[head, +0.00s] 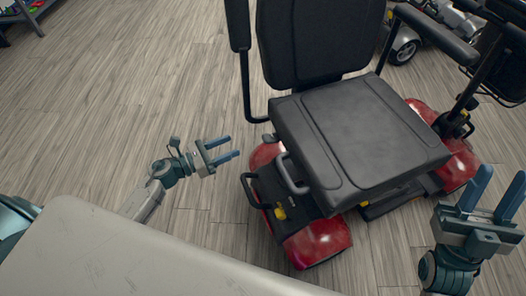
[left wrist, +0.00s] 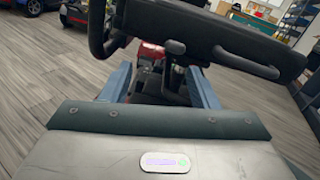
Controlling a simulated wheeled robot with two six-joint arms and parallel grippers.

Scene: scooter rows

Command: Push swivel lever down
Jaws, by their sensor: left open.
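A red scooter (head: 318,243) with a black seat (head: 360,135) stands right of centre in the head view. A short lever with a grey knob (head: 268,139) sticks out from under the seat's near side; in the left wrist view the knob (left wrist: 175,47) hangs below the seat edge. I cannot tell for certain that this is the swivel lever. A looped handle (head: 290,175) is beside it. My left gripper (head: 231,146) is open and empty, left of the knob and apart from it. My right gripper (head: 499,184) is open and empty at lower right.
A black armrest (head: 434,33) stands out on the seat's far side. A yellow lever (head: 281,213) is low on the scooter's red body. Another scooter (head: 404,50) is at the upper right. The wooden floor (head: 130,100) at left is clear.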

